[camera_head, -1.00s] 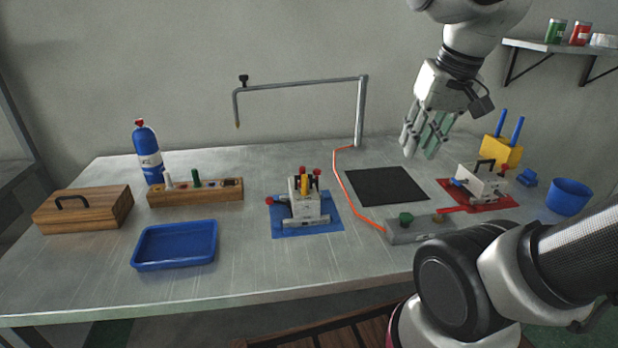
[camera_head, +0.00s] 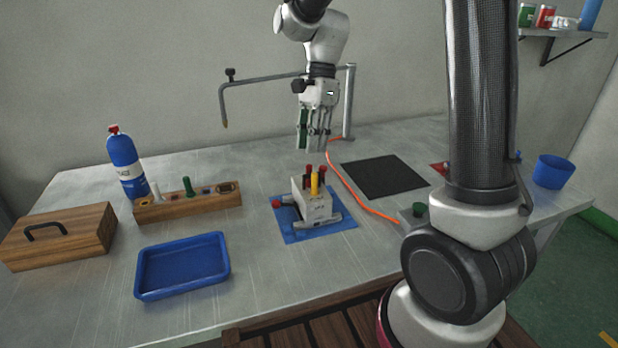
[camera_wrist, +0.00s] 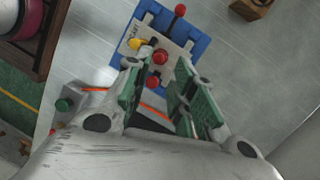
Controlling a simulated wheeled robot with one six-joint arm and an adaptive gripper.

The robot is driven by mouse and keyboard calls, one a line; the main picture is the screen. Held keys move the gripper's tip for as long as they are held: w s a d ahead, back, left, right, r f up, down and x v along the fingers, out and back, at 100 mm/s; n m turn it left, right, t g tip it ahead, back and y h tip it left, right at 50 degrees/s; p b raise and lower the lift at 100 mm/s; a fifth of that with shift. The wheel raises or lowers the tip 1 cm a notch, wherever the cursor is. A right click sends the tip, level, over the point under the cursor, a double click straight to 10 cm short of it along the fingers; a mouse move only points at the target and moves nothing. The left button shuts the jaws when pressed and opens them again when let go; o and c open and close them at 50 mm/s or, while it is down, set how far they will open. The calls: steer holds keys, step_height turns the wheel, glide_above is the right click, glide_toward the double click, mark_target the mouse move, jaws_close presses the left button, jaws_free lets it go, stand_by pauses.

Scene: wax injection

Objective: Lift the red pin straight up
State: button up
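A pale block (camera_head: 312,208) stands on a blue mat (camera_head: 290,235). Red-topped pins (camera_head: 323,169) and a yellow pin (camera_head: 315,184) stand up from it, and a red knob (camera_head: 276,204) sticks out at its left. I cannot tell which red top is the task's pin. My gripper (camera_head: 314,146) hangs above and behind the block, pointing down, apart from it. In the wrist view its green-padded fingers (camera_wrist: 158,75) are spread and empty. Two red tops, one nearer the block's middle (camera_wrist: 159,57) and one lower (camera_wrist: 153,84), show between them.
A blue tray (camera_head: 142,282), a wooden rack (camera_head: 205,204), a lidded wooden box (camera_head: 80,232) and a blue bottle (camera_head: 125,165) stand left. A bent metal arm (camera_head: 260,80) rises behind. A black mat (camera_head: 383,178) and orange cable (camera_head: 350,192) lie right. My arm hides part of the right side.

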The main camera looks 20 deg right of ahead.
mark_target(309, 165)
steer(key=x, duration=0.4)
steer(key=shift+s+f, duration=0.2)
jaws_close()
